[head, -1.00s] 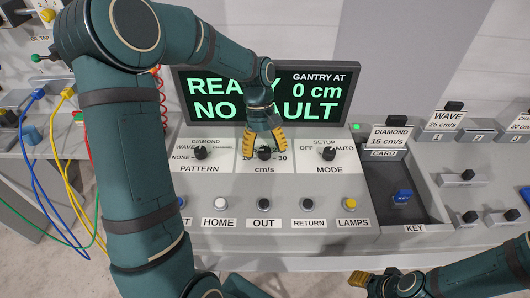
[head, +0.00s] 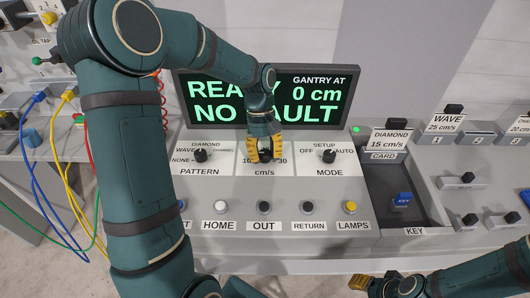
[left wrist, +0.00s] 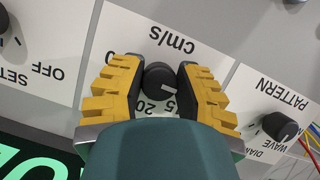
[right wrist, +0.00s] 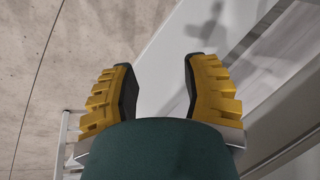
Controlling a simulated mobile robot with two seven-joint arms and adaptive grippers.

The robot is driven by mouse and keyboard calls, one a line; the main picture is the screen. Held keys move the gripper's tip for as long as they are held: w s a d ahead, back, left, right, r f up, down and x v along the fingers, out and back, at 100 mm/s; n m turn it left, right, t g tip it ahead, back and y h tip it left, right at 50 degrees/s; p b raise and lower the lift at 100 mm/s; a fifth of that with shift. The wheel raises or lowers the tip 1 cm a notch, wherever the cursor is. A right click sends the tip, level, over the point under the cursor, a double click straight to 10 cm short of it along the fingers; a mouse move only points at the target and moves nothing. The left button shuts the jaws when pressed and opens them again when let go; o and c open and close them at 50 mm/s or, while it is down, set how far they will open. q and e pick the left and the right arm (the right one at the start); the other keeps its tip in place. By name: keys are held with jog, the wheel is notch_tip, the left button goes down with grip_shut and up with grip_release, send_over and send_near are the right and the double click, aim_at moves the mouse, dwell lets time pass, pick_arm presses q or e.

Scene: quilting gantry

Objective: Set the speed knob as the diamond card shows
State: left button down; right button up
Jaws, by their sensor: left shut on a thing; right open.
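The speed knob, marked cm/s, is a round black knob with a white pointer line. It shows in the left wrist view (left wrist: 159,78), where the line points right, and the labels around it are partly hidden. My left gripper (head: 265,156) comes down over it and is shut on it, a yellow finger on each side. The diamond card (head: 389,140) stands in the card slot at the console's right and reads DIAMOND 15 cm/s. My right gripper (head: 375,283) is low at the right, open and empty in the right wrist view (right wrist: 160,85).
The pattern knob (head: 200,155) and mode knob (head: 328,156) flank the speed knob. A row of buttons lies in front, including the lamps button (head: 350,207). The screen (head: 318,100) stands close behind. A blue key (head: 403,199) sits in the right recess.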

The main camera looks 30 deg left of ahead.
pick_arm(q)
jog(key=m+g+y+p, duration=0.1)
jog(key=m+p, duration=0.2)
jog(key=shift+m, duration=0.4)
jog(key=shift+s+m+g+y+p, duration=0.15)
jog(key=shift+m+y+p, duration=0.35)
jog(key=shift+m, duration=0.65)
jog(key=shift+w+m+g+y+p, duration=0.15)
jog(key=shift+m+y+p, duration=0.3)
jog(key=shift+m, duration=0.7)
jog(key=shift+s+f, duration=0.1)
jog(key=c, duration=0.6)
grip_release()
jog(key=v, duration=0.7)
jog(key=shift+r, duration=0.35)
jog(key=shift+f, duration=0.1)
